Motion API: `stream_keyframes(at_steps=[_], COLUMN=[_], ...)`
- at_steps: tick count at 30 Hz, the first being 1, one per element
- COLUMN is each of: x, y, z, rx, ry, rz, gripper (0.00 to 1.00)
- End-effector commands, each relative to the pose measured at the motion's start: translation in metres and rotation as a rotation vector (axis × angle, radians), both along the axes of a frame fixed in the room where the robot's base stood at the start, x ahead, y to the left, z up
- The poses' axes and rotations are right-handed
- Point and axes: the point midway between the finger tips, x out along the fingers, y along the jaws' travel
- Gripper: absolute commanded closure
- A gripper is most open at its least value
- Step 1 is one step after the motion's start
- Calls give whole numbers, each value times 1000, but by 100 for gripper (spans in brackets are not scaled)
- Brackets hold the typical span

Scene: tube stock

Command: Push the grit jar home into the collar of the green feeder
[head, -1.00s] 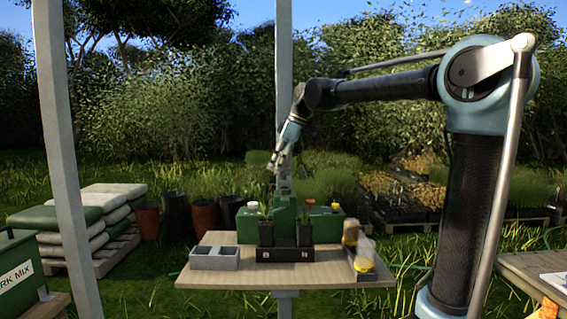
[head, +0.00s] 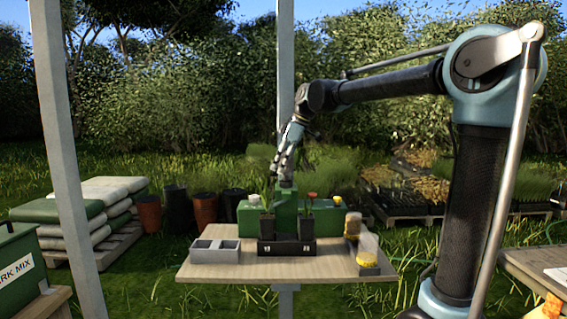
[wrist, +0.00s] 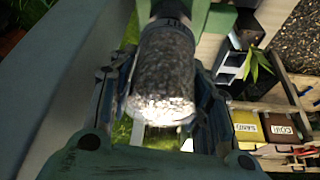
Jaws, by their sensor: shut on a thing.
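The grit jar (wrist: 165,78) is clear and full of grey speckled grit. My gripper (wrist: 163,100) is shut around it, one finger on each side, in the wrist view. The jar's narrow end points to the top of that view and meets a dark ring (wrist: 170,18) by the green feeder. I cannot tell how deep the jar sits in the collar. In the head view the green feeder (head: 287,197) stands at the back of the table, with my gripper (head: 286,165) right above it. The jar is hard to make out there.
The wooden table (head: 215,275) carries a grey two-cell tray (head: 214,257), a black holder (head: 286,247) with potted plants, and clear jars (head: 368,248) at the right. The wrist view shows yellow (wrist: 247,128) and brown (wrist: 282,128) labelled containers. A grey post (head: 286,100) rises behind.

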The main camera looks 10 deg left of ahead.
Motion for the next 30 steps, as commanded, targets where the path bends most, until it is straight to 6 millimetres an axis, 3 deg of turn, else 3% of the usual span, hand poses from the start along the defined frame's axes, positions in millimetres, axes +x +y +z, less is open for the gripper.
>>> stream_keyframes(at_steps=[15,30], x=[0,1], y=[0,0], z=[-18,-21], rx=[0,1], ry=[0,-1], rz=[0,0], gripper=[83,83])
